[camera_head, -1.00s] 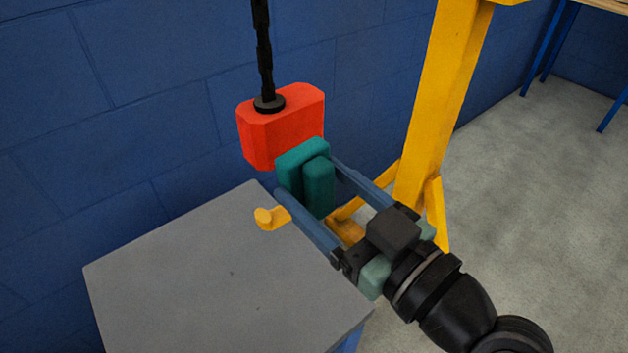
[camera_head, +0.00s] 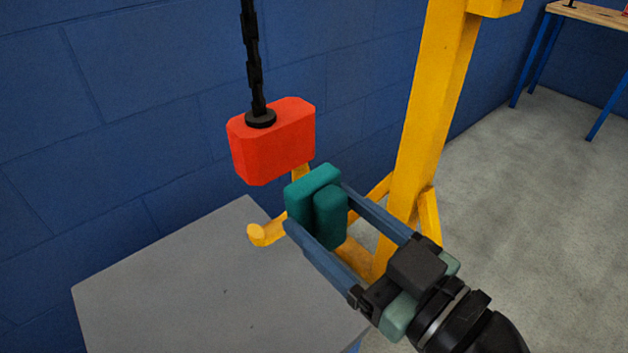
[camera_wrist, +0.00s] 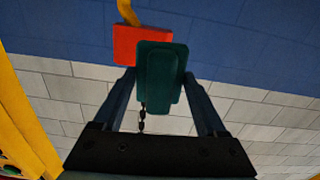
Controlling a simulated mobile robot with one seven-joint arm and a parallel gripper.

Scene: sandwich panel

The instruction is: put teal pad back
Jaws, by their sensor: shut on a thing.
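The teal pad (camera_head: 329,217) is held between the fingers of my gripper (camera_head: 316,206), which is shut on it. The pad shows as a thicker block with a second raised block on the side toward my wrist. In the wrist view the teal pad (camera_wrist: 160,73) stands between the fingertips, in front of part of the red block (camera_wrist: 129,45). In the head view the red block (camera_head: 272,142) hangs on a black chain, up and left of the pad, with a gap between them. A yellow hook (camera_head: 267,232) shows below the block, left of the pad.
A grey-topped table (camera_head: 200,285) lies below and left of my gripper. A yellow post (camera_head: 432,120) with braces stands close on the right. A blue block wall (camera_head: 130,100) is behind. Open floor (camera_head: 540,230) lies right, with a wooden-topped table (camera_head: 590,14) farther back.

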